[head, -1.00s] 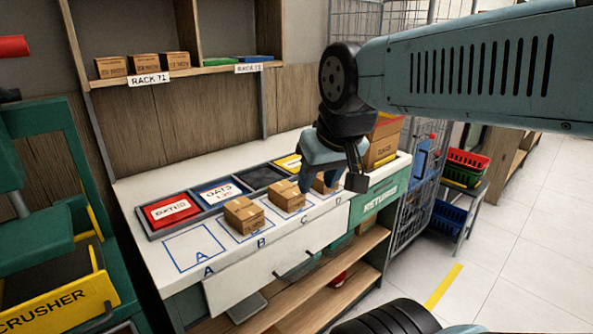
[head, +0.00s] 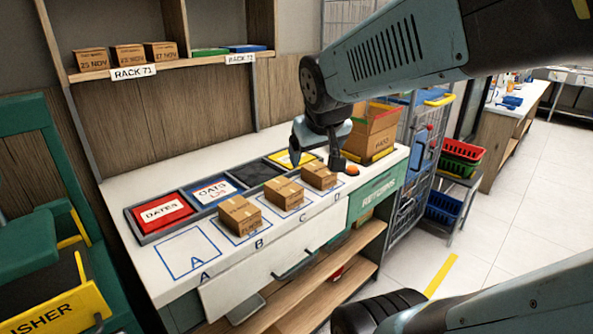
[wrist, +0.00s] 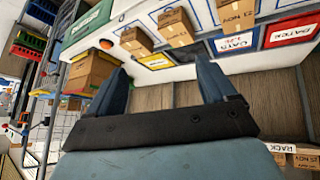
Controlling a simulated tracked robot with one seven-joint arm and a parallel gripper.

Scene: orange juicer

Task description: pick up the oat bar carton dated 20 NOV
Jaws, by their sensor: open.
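Three brown cartons stand on the white counter: one on square B (head: 240,216), one on square C (head: 284,193) and one on square D (head: 319,176). Square A is empty. Their dates are too small to read surely in the head view. The wrist view shows the same row at its top: the B carton (wrist: 237,14), the C carton (wrist: 175,27) and the D carton (wrist: 137,42). I cannot tell which is dated 20 NOV. My gripper (head: 319,160) is open and empty, above and behind the D carton. Its fingers (wrist: 160,82) also show in the wrist view.
More cartons stand on the Rack 71 shelf (head: 95,74). A tray with red, blue, black and yellow sections (head: 142,231) lies behind the squares. A large brown box (head: 372,132) and an orange button (head: 352,170) are at the counter's right end. A green crusher machine stands left.

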